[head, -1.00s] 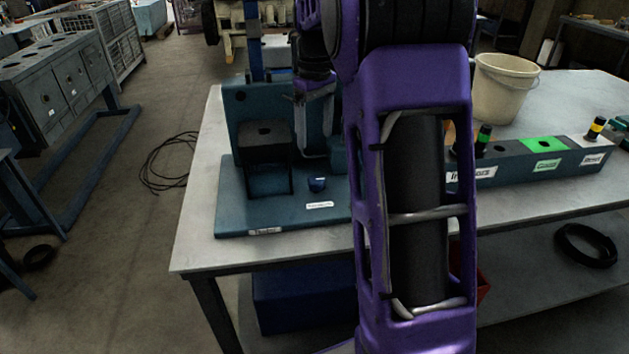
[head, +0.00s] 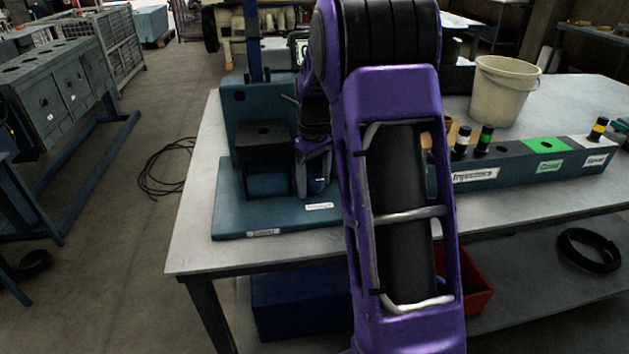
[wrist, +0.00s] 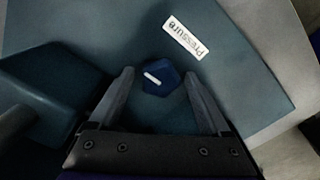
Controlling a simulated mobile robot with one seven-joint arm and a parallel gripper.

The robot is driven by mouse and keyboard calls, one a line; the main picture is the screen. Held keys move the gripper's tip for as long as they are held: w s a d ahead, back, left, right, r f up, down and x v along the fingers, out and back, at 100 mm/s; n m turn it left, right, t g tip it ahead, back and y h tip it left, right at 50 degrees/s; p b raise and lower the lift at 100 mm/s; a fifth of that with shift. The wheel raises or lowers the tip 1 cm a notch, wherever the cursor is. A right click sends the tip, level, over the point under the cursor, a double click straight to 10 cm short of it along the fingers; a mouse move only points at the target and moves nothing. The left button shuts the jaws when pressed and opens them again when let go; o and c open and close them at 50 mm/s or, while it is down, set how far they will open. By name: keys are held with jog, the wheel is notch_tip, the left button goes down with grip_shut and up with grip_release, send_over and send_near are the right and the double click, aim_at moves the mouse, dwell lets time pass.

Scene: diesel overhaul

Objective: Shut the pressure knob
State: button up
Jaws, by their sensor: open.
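The pressure knob (wrist: 160,77) is a small dark blue faceted knob with a white pointer line, set on the teal base plate (wrist: 110,28) beside a white "Pressure" label (wrist: 184,38). In the wrist view my gripper (wrist: 160,84) is open, with one finger on each side of the knob and apart from it. The pointer lies slantwise, from upper left to lower right in that view. In the head view the knob (head: 318,185) shows small beside my gripper (head: 315,182), in front of the teal test stand (head: 240,130). My arm covers the plate's right part.
A dark block (head: 264,150) stands on the plate left of my gripper. A long injector rack (head: 520,170) with colored sections and a cream bucket (head: 503,90) are to the right. The table's front left is bare.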

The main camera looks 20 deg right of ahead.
jog(key=shift+c, duration=0.3)
grip_shut()
jog(key=shift+r+m+p, duration=0.1)
jog(key=shift+m+p, duration=0.2)
jog(key=shift+m, duration=0.1)
jog(key=m+p, duration=0.1)
jog(key=m, duration=0.1)
jog(key=shift+m+p, duration=0.3)
jog(key=shift+m, duration=0.1)
jog(key=m+p, duration=0.2)
jog(key=m, duration=0.3)
jog(key=shift+d+m, duration=0.1)
jog(key=shift+m, duration=0.2)
jog(key=m+p, duration=0.2)
jog(key=m, duration=0.2)
jog(key=shift+d, duration=0.1)
jog(key=m+p, duration=0.1)
jog(key=m, duration=0.3)
jog(key=shift+m, duration=0.5)
